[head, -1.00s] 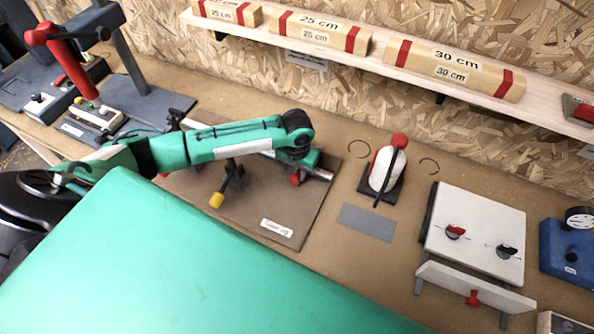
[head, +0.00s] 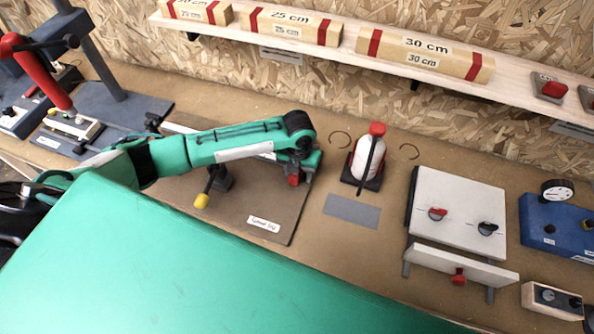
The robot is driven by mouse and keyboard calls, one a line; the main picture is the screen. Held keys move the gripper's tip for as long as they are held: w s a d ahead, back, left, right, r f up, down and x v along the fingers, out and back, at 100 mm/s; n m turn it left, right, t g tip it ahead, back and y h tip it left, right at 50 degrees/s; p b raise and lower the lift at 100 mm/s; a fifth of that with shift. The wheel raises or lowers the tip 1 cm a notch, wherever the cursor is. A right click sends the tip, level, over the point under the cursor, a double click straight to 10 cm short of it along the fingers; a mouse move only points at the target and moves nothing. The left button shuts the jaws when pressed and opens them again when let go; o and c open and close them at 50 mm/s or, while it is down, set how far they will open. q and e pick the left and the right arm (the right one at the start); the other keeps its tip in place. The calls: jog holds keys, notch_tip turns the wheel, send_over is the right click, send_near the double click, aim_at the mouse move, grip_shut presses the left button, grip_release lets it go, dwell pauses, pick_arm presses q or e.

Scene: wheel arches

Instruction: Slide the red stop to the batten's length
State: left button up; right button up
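The red stop (head: 293,180) sits on a metal rail at the back edge of a brown jig board (head: 245,203), close to the rail's right end. My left gripper (head: 297,168) is at the stop from above. Its fingers are largely hidden behind its wrist, so their opening is unclear. Wooden battens with red end bands lie on the shelf: one marked 30 cm (head: 424,57), one marked 25 cm (head: 291,27), and a shorter one (head: 195,9) cut by the frame's top. My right gripper is out of view.
A yellow-tipped clamp handle (head: 201,201) stands on the board. Right of the board are a white device with a red-knobbed lever (head: 368,160), a grey plate (head: 352,211), a white panel box (head: 458,208) and a blue gauge box (head: 556,226). A red-handled press (head: 40,72) is at left.

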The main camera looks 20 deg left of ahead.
pick_arm(q)
jog(key=shift+a, duration=0.1)
jog(key=shift+r, duration=0.15)
notch_tip(320, 180, up, 14)
jog(key=b, duration=0.4)
jog(key=shift+f, duration=0.25)
